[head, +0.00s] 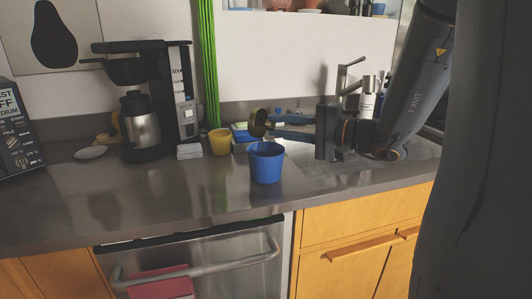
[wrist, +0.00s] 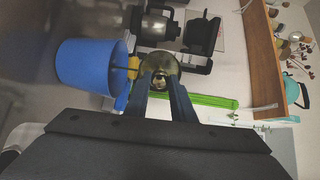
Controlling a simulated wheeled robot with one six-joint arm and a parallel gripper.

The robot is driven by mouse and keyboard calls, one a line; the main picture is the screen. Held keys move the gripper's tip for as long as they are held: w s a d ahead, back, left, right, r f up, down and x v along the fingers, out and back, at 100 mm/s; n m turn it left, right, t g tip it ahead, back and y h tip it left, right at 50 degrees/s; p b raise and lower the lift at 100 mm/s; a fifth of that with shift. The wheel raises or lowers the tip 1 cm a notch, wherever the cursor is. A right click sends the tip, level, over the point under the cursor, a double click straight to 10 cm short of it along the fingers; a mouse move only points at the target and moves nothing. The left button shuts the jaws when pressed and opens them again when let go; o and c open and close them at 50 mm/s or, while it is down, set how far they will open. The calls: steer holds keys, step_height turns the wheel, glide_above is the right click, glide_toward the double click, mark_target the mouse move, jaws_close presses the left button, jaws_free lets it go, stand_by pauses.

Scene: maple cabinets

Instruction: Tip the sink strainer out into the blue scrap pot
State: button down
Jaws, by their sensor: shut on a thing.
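The blue scrap pot (head: 266,163) stands upright near the counter's front edge; in the wrist view it is at the left (wrist: 88,66). My gripper (head: 274,127) is shut on the sink strainer (head: 258,121), a small dull-gold round piece. It holds the strainer in the air above the pot's rim, turned on its side. In the wrist view the strainer (wrist: 159,64) is between the tips of my gripper (wrist: 161,82). I cannot tell whether scraps are still inside it. The pot's inside is mostly hidden.
A yellow cup (head: 220,141) stands just behind and left of the pot. A coffee maker (head: 150,100) is further left, with a small white stack (head: 189,151) beside it. The sink tap (head: 348,80) is at the back right. The counter's left front is clear.

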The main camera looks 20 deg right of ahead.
steer(key=shift+s+d+f+t+y+b, duration=0.2)
steer(key=shift+f+t+y+b, duration=0.25)
steer(key=shift+b, duration=1.55)
steer(key=shift+s+d+f+t+y+b, duration=0.15)
steer(key=shift+f+t+y+b, duration=0.3)
steer(key=shift+b, duration=1.55)
